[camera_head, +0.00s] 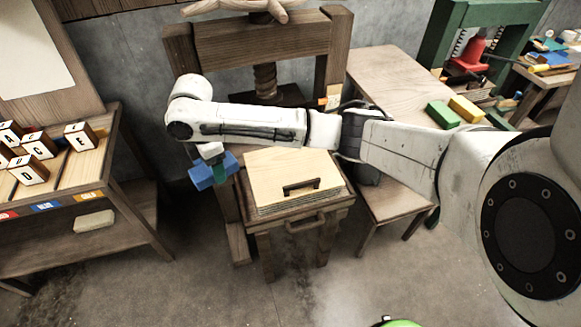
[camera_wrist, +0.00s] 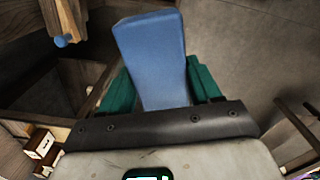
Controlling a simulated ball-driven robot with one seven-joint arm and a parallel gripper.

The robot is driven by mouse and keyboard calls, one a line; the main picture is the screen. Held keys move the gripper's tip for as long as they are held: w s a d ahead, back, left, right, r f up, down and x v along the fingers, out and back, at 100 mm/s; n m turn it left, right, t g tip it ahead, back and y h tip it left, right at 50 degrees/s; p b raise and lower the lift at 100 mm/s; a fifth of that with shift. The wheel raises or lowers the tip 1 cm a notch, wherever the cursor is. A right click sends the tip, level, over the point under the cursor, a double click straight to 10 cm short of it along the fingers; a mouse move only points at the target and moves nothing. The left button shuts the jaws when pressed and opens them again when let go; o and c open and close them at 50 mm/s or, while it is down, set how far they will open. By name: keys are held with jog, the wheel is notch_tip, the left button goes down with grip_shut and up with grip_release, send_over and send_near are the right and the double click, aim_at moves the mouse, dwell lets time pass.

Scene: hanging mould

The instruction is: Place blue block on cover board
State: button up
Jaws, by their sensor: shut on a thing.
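My gripper (camera_head: 214,172) is shut on the blue block (camera_head: 202,176), which hangs in the air to the left of the press table. In the wrist view the blue block (camera_wrist: 152,60) sits between the two green fingers of my gripper (camera_wrist: 160,90). The cover board (camera_head: 265,172) is a pale wooden panel with a dark handle, lying on a stack on the small press table in the head view. The blue block is apart from the cover board, just left of its left edge. The top of the cover board is bare except for its handle.
A wooden press frame (camera_head: 260,40) with a screw stands behind the board. A table (camera_head: 385,70) at the right holds a green block (camera_head: 443,114) and a yellow block (camera_head: 466,108). A left bench (camera_head: 90,165) holds several lettered blocks. The floor in front is mostly clear.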

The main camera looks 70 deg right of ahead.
jog(key=s+d+f+n+p, duration=0.15)
jog(key=s+d+n, duration=0.35)
jog(key=s+d, duration=0.55)
jog(key=s+d+f+n, duration=0.2)
jog(key=s+d+n, duration=0.4)
jog(key=s, duration=0.8)
jog(key=m+b, duration=0.1)
jog(key=b, duration=0.9)
send_over(292, 168)
jog(key=f, duration=0.8)
jog(key=shift+s+a+f, duration=0.1)
jog(key=shift+s+a, duration=0.05)
jog(key=shift+s, duration=0.2)
jog(key=shift+w+f, duration=0.3)
jog(key=shift+f, duration=0.05)
jog(key=shift+w+d+f, duration=0.1)
jog(key=shift+d+f, duration=0.1)
jog(key=shift+f, duration=1.55)
jog(key=shift+f, duration=0.15)
jog(key=o, duration=1.1)
